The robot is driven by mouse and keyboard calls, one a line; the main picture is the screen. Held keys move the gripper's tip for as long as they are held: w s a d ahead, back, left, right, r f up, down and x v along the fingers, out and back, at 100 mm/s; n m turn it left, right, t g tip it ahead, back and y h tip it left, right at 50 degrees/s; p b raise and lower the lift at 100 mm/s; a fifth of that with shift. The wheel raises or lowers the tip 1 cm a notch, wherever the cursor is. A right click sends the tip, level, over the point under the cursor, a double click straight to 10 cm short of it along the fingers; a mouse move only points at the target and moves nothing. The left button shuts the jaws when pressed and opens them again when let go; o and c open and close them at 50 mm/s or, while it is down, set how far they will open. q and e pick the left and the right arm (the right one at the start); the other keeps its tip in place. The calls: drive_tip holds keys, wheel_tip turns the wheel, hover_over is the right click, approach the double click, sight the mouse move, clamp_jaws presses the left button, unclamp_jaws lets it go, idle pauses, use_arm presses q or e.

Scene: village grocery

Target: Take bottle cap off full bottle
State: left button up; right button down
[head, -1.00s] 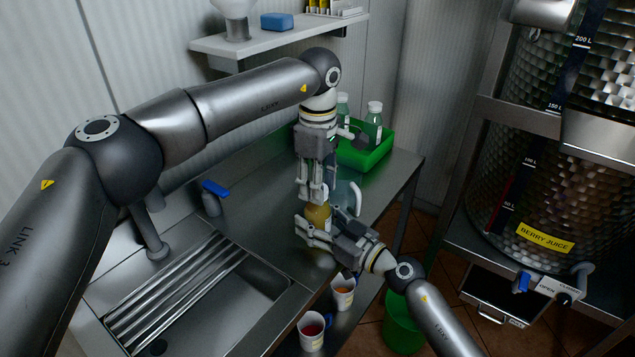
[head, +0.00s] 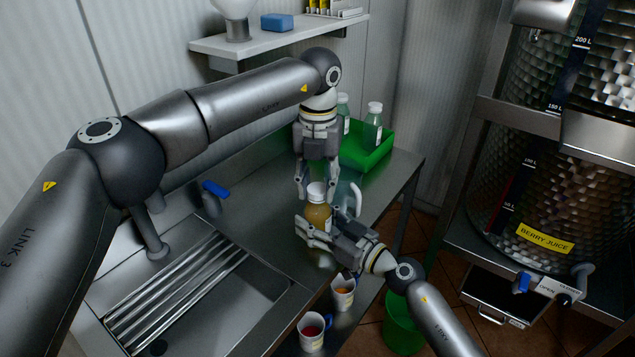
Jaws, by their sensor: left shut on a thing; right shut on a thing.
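A bottle with orange-yellow contents (head: 319,213) stands upright over the counter's front part. Its white cap (head: 317,193) sits at the top of its neck. My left gripper (head: 314,191) comes down from above and is shut on the white cap. My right gripper (head: 312,226) comes in from the lower right and is shut on the bottle's body, below the cap. The fingers hide the lower part of the bottle, and I cannot tell whether its base touches the counter.
A clear jug (head: 350,195) stands just behind the bottle. A green crate (head: 372,160) with bottles is at the back. Two cups, one with red liquid (head: 311,331) and one with orange (head: 343,293), stand at the front edge. A sink (head: 215,295) is at left.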

use_arm(q)
drive_tip(key=n, duration=0.5)
drive_tip(key=shift+n, duration=0.3)
use_arm(e)
drive_tip(key=shift+f, duration=0.1)
use_arm(q)
drive_tip(key=n, duration=0.3)
drive_tip(key=shift+n, duration=0.3)
drive_tip(key=n, duration=0.3)
drive_tip(key=shift+n, duration=0.3)
drive_tip(key=n, duration=0.4)
drive_tip(key=shift+n, duration=0.4)
drive_tip(key=shift+w+r, duration=0.1)
drive_tip(key=shift+r, duration=0.1)
drive_tip(key=shift+r, duration=0.95)
